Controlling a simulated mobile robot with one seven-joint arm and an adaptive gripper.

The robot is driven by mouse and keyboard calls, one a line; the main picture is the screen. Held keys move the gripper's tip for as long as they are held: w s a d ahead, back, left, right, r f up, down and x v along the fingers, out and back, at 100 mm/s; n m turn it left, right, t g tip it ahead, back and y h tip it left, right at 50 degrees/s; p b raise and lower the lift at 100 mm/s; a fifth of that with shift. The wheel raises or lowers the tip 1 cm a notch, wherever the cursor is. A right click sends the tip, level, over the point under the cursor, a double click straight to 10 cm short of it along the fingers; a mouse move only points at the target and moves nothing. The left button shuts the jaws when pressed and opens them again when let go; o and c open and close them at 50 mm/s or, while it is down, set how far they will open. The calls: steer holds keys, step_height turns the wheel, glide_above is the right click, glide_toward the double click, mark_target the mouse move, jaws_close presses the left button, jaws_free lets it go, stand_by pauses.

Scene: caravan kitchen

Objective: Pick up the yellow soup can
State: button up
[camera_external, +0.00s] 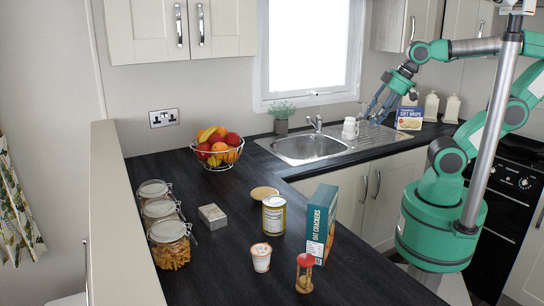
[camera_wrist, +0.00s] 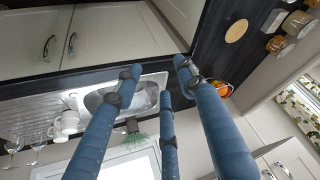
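The yellow soup can (camera_external: 273,217) stands upright on the dark counter, left of the blue-green cracker box. It has a metal lid and a pale label with yellow. I cannot make it out in the wrist view. My gripper (camera_external: 372,107) is in the air over the sink area, well behind and to the right of the can. In the wrist view my gripper (camera_wrist: 157,78) shows three blue fingers spread apart with nothing between them.
The cracker box (camera_external: 321,224) stands close right of the can. Glass jars (camera_external: 170,245) line the left. A fruit bowl (camera_external: 218,155) stands behind.

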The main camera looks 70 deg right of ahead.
steer(key=shift+o, duration=0.5)
steer(key=o, duration=0.9)
